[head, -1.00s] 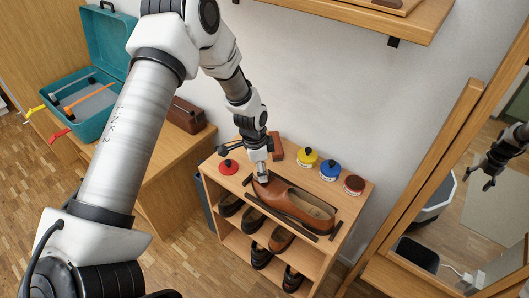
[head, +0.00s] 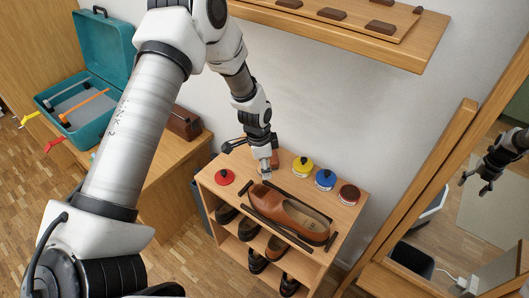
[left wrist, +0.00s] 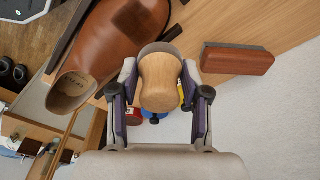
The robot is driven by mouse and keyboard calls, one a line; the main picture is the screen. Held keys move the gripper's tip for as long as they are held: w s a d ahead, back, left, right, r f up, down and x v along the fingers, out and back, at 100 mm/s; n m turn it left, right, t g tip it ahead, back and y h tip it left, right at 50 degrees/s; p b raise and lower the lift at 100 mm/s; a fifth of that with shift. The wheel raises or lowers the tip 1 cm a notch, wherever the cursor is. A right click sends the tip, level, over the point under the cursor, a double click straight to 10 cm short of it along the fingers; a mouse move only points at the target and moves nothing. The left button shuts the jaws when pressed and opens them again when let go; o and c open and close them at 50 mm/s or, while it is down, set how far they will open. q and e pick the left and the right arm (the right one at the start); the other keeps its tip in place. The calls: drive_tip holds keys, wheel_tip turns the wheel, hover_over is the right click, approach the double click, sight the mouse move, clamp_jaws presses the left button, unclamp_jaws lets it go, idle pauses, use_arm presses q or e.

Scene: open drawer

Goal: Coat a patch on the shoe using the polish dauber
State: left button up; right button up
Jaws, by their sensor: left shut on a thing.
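The brown leather shoe (head: 288,213) lies on top of the small wooden shelf unit, between dark strips. In the left wrist view the shoe (left wrist: 103,45) shows a darker, squarish patch (left wrist: 138,17) on its toe. My left gripper (head: 266,172) is just behind the toe and looks apart from it. It is shut on the polish dauber, whose rounded wooden handle (left wrist: 158,82) stands between the fingers in the left wrist view. The dauber's head is largely hidden behind the handle. My right gripper is not directly in view.
Red (head: 224,177), yellow (head: 303,167), blue (head: 325,179) and dark-red (head: 349,194) tins stand around the shoe. A brush (left wrist: 237,58) lies near the wall. A wall shelf (head: 350,35) hangs above. A mirror at right reflects an arm.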

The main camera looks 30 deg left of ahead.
use_arm(q)
wheel_tip(320, 180, up, 2)
drive_tip(key=shift+r+p, duration=0.1)
drive_tip(key=shift+p, duration=0.5)
drive_tip(key=shift+r+p, duration=0.45)
drive_tip(key=shift+r, duration=0.1)
